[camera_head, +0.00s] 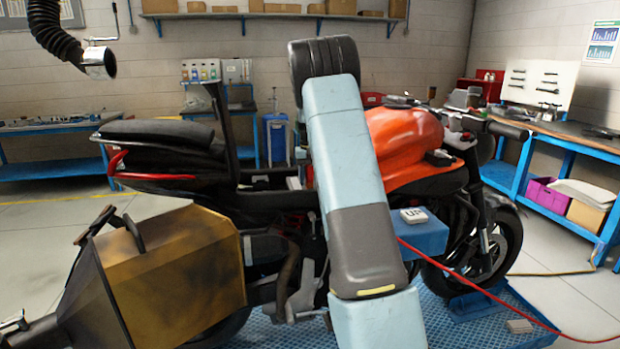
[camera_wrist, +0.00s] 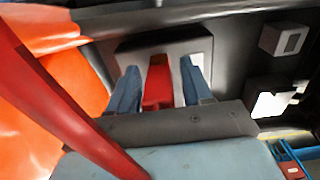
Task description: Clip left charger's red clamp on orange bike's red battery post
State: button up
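The orange bike (camera_head: 405,140) stands behind my arm in the head view; its orange bodywork (camera_wrist: 75,100) fills the left of the wrist view. In the wrist view, my gripper (camera_wrist: 160,88) has its two blue fingers around a red clamp (camera_wrist: 157,84). The fingertips and clamp point at a grey box-like part (camera_wrist: 145,48), perhaps the battery. I cannot tell whether the clamp touches it. No red post can be made out. My arm hides the gripper and clamp in the head view. A red cable (camera_head: 490,292) runs to the lower right; it also crosses the wrist view (camera_wrist: 65,110).
The bike stands on a blue platform (camera_head: 505,318). A brown and yellow angular box (camera_head: 170,275) is at the lower left. A workbench (camera_head: 550,145) stands at the right, another bench (camera_head: 60,128) at the left. A black hose (camera_head: 52,30) hangs at the upper left. Dark bike parts surround the gripper closely.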

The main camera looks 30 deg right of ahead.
jog(key=shift+o, duration=0.7)
notch_tip(320, 180, up, 14)
jog(key=shift+f, duration=0.15)
dwell(0.5)
